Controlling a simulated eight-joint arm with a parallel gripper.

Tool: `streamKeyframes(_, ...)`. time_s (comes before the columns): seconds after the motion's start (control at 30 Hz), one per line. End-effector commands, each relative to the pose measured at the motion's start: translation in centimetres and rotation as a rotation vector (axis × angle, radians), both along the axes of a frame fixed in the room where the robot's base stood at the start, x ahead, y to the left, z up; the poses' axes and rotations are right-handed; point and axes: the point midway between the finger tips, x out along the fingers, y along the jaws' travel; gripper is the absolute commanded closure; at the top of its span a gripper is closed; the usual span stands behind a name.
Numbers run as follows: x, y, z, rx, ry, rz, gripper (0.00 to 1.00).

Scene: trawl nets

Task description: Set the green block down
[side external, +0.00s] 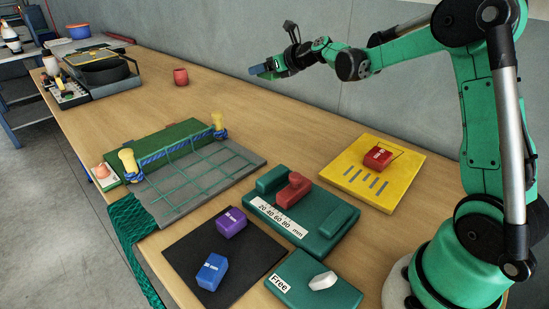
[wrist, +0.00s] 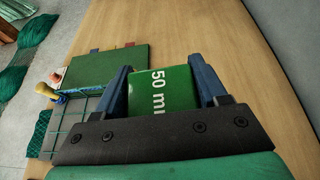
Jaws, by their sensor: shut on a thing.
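My gripper (side external: 262,70) is raised high above the back part of the wooden table in the side view. In the wrist view, the blue fingers of my gripper (wrist: 160,72) are shut on the green block (wrist: 161,92), one finger on each side. The block shows white lettering that reads "50 m", with the rest cut off by the gripper body. Bare wood shows beyond the block, so it is held clear of the table. In the side view the block is mostly hidden by the fingers.
A grey net board (side external: 215,180), teal gauge (side external: 330,222), yellow board (side external: 410,170) with a red block (side external: 378,157), and black mat (side external: 188,262) with purple and blue blocks fill the front. Bare wood (side external: 255,115) lies between.

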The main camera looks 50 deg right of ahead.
Motion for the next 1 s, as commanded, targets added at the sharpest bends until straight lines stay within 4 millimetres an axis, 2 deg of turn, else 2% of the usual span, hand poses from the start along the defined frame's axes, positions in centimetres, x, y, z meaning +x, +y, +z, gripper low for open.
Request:
streamKeyframes(0.17,-0.9,2.1,2.2,0.000,0.000,0.030,0.89)
streamKeyframes(0.27,-2.2,4.5,3.9,0.000,0.000,0.066,0.89)
streamKeyframes(0.5,-6.9,10.8,7.2,0.000,0.000,0.165,0.89)
streamKeyframes(0.63,-9.3,13.3,7.9,0.000,0.000,0.209,0.89)
streamKeyframes(0.8,-11.4,15.1,8.3,0.000,0.000,0.243,0.89)
streamKeyframes(1.0,-11.6,17.0,8.1,0.003,0.000,0.330,0.89)
